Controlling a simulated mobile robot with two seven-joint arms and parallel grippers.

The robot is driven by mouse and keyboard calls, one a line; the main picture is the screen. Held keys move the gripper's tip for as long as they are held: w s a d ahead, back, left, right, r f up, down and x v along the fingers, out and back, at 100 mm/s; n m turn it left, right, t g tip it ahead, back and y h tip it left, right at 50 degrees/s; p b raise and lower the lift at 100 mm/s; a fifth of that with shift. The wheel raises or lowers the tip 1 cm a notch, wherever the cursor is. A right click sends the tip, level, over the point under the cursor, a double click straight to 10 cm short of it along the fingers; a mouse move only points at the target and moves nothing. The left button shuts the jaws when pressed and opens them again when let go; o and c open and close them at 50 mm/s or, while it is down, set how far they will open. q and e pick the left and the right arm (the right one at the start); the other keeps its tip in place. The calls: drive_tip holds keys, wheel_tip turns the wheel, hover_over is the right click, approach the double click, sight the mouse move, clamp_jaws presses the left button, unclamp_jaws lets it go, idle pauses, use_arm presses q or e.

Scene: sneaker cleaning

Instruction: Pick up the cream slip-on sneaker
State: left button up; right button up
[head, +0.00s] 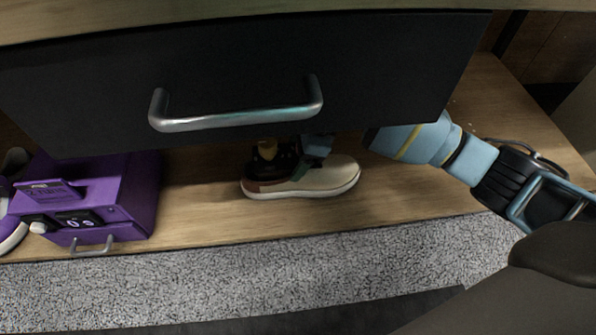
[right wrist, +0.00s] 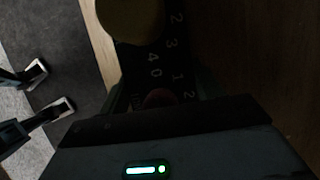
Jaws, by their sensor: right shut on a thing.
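The cream slip-on sneaker (head: 325,177) sits in the middle of the wooden shelf in the head view, below the black drawer front. It looks upright, with its cream toe to the right and brown and green parts to the left. My right gripper (head: 287,170) is shut on the sneaker at its opening. The drawer front hides part of my right wrist, and the fingertips are hard to make out. I cannot tell whether the sole touches the shelf. The right wrist view is dark and does not clearly show the sneaker. My left gripper is not in the head view.
The black drawer front (head: 400,70) with a metal handle (head: 240,118) overhangs the shelf. A purple box (head: 125,195) stands at the left, beside a partly visible shoe (head: 12,232). The shelf's bare right part (head: 420,195) is clear. Grey carpet (head: 230,275) lies in front.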

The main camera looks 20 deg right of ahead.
drive_tip(key=c, duration=0.9)
drive_tip(key=shift+r, duration=0.1)
drive_tip(key=shift+c, duration=0.7)
drive_tip(key=shift+r, duration=0.1)
drive_tip(key=shift+w+r+p, duration=0.1)
drive_tip(key=shift+r+p, duration=0.2)
wheel_tip(320, 180, up, 3)
drive_tip(key=shift+r+p, duration=0.2)
drive_tip(key=shift+p, duration=0.8)
drive_tip(key=s+a+p, duration=0.2)
drive_tip(key=s+a, duration=0.1)
drive_tip(key=a, duration=0.4)
drive_tip(key=s+a+p, duration=0.2)
drive_tip(key=s+a, duration=0.2)
drive_tip(key=a, duration=0.3)
drive_tip(key=shift+a+r+p, duration=0.25)
drive_tip(key=shift+r+p, duration=0.05)
drive_tip(key=shift+r, duration=0.1)
